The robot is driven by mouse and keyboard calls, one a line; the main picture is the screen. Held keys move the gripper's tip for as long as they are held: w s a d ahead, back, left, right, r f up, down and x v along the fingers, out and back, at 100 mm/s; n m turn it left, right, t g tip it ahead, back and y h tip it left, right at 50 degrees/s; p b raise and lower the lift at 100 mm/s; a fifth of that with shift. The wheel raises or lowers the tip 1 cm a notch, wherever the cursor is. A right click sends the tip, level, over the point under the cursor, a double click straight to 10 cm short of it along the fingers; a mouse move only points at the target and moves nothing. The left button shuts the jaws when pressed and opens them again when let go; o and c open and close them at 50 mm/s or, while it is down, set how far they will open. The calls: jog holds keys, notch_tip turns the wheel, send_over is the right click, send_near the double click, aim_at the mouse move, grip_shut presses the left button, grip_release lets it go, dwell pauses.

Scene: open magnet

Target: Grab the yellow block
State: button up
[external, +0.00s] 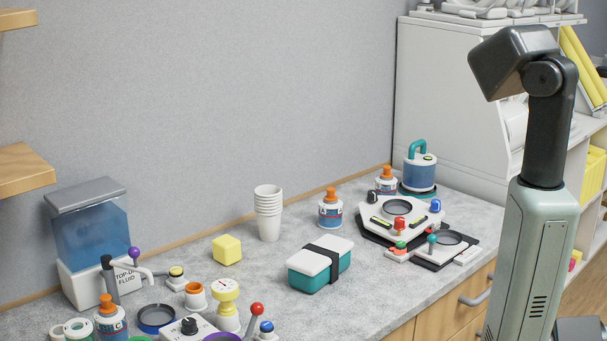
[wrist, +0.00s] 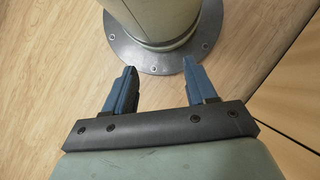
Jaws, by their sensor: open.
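The yellow block (external: 227,249) is a small cube on the grey countertop, left of the middle in the external view. It stands in front of the wall, left of the stacked white cups, with nothing touching it that I can see. My gripper (wrist: 159,86) shows in the wrist view with its two blue fingers apart and nothing between them. It points down at the wooden floor beside my base, away from the counter. The gripper's fingers do not show in the external view. The block does not show in the wrist view.
White cups (external: 268,212) and a teal lunch box (external: 319,264) stand right of the block. A fluid dispenser (external: 92,240) stands at left. A white device (external: 401,218) is at right. Wooden shelves (external: 24,169) project at upper left.

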jog(key=shift+o, duration=0.4)
jog(key=o, duration=0.5)
